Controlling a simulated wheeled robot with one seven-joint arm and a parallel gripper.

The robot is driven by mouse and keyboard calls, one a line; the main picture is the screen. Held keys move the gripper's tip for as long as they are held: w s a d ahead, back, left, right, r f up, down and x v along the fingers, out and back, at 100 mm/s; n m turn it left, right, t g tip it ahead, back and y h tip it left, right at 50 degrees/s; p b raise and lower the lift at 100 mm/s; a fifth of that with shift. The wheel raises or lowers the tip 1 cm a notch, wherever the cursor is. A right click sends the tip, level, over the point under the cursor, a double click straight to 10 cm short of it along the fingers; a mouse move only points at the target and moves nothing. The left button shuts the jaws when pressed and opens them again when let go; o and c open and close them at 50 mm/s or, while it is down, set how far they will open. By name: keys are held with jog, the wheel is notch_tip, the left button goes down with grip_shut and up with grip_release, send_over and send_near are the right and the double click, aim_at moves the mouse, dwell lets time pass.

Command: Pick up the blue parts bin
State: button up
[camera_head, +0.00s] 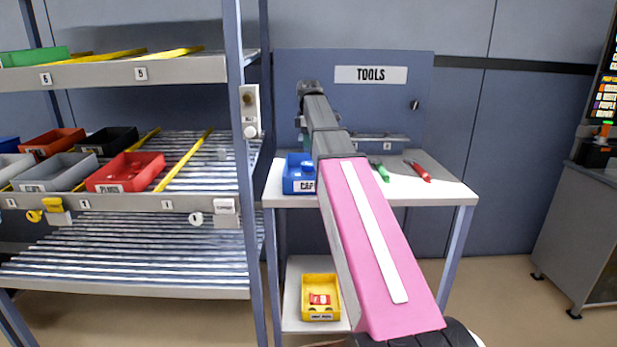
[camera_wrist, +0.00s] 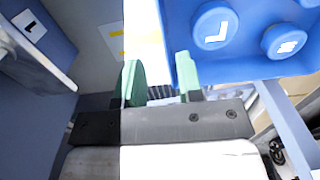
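The blue parts bin (camera_head: 298,178) sits on the left front of the tool table, partly hidden by my arm. In the wrist view the blue bin (camera_wrist: 240,72) fills the upper right, with round blue caps (camera_wrist: 214,27) inside. My gripper (camera_wrist: 160,80) is open, its two green fingers apart. The right finger overlaps the bin's near left corner in the picture; the left finger is outside the bin. I cannot tell whether either touches it. In the head view my arm hides most of the gripper.
The tool table (camera_head: 445,186) also holds a green tool (camera_head: 381,171) and a red tool (camera_head: 418,171). A panel marked TOOLS (camera_head: 425,75) stands behind. A yellow bin (camera_head: 321,297) is on the lower shelf. A rack post (camera_head: 247,200) stands close left.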

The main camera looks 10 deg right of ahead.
aim_at(309, 158)
jog(key=shift+s+a+f, duration=0.1)
jog(key=shift+s+f, duration=0.05)
jog(key=shift+f, duration=1.55)
jog(key=shift+s+f, duration=0.15)
jog(key=shift+f, duration=1.5)
grip_shut()
